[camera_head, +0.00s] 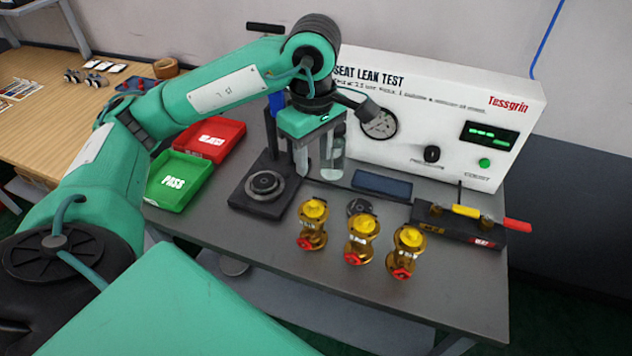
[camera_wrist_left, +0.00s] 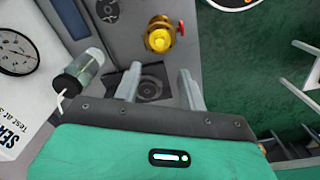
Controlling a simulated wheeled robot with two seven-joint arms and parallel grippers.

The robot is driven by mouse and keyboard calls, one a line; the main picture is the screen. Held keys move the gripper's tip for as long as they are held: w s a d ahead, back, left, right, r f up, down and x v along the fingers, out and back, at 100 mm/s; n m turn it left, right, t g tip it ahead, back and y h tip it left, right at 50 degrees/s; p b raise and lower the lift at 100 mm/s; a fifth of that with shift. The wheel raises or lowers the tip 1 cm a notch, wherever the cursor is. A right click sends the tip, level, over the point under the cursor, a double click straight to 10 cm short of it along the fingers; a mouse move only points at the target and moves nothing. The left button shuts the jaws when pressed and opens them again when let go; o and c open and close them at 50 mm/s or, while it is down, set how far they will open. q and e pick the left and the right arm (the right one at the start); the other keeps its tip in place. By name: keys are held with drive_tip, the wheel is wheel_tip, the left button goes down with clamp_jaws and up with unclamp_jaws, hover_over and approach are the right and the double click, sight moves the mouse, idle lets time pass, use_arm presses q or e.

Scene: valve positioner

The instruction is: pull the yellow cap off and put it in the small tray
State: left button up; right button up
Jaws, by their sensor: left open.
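Three brass valves stand upright on the grey bench, each with a yellow cap on top and a red part low at the front. The caps are the left one (camera_head: 314,208), the middle one (camera_head: 361,225) and the right one (camera_head: 409,236). One yellow-topped valve (camera_wrist_left: 159,38) shows in the left wrist view, beyond my fingers. My left gripper (camera_head: 314,168) is open and empty, pointing down above the bench, behind and apart from the valves. Its fingers also show in the wrist view (camera_wrist_left: 159,80). A small dark blue tray (camera_head: 382,184) lies behind the valves. My right gripper is out of view.
A black fixture with a round seat (camera_head: 265,185) stands left of the valves. A clear cylinder (camera_head: 338,145) is close beside my left gripper. Green (camera_head: 178,180) and red (camera_head: 215,138) trays lie left. The test box (camera_head: 440,115) is behind; a black block (camera_head: 455,226) is right.

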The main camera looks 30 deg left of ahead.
sight(314, 203)
use_arm(q)
wheel_tip(314, 203, down, 11)
drive_tip(key=shift+f+b, duration=0.15)
drive_tip(key=shift+b, duration=0.2)
drive_tip(key=shift+f, duration=0.55)
drive_tip(key=shift+c, duration=0.8)
clamp_jaws()
drive_tip(key=c, duration=0.5)
unclamp_jaws()
clamp_jaws()
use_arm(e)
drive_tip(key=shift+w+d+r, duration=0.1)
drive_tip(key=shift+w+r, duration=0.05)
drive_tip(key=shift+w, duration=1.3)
